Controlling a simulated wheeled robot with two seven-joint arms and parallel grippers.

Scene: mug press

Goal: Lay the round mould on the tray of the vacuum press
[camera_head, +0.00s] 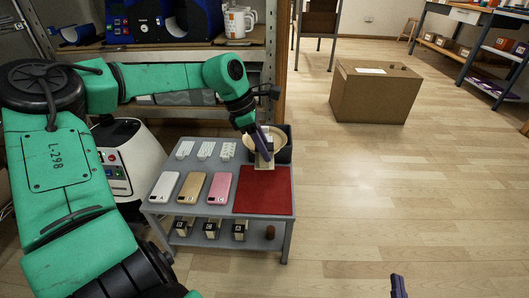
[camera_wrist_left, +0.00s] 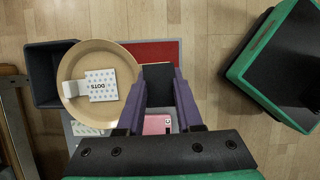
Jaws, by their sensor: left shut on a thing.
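A round tan dish (camera_head: 250,139) shows below my left gripper at the back right of the grey table. In the left wrist view the dish (camera_wrist_left: 100,51) carries a white card printed DOTS (camera_wrist_left: 103,85) with a white tab. My left gripper (camera_wrist_left: 158,78) is shut on a dark block at the dish's edge, which looks like its handle; the join is not clear. In the head view this gripper (camera_head: 262,146) points down there. I cannot tell whether the dish is the round mould. One purple finger of my right gripper (camera_head: 398,286) shows at the bottom edge.
A red mat (camera_head: 264,192) and three phones (camera_head: 191,187) lie on the table (camera_head: 158,208), with patterned cards behind. A dark bin (camera_head: 286,148) stands behind the dish. Several blocks sit on the lower shelf. Blue machines (camera_head: 148,22) stand on the back rack.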

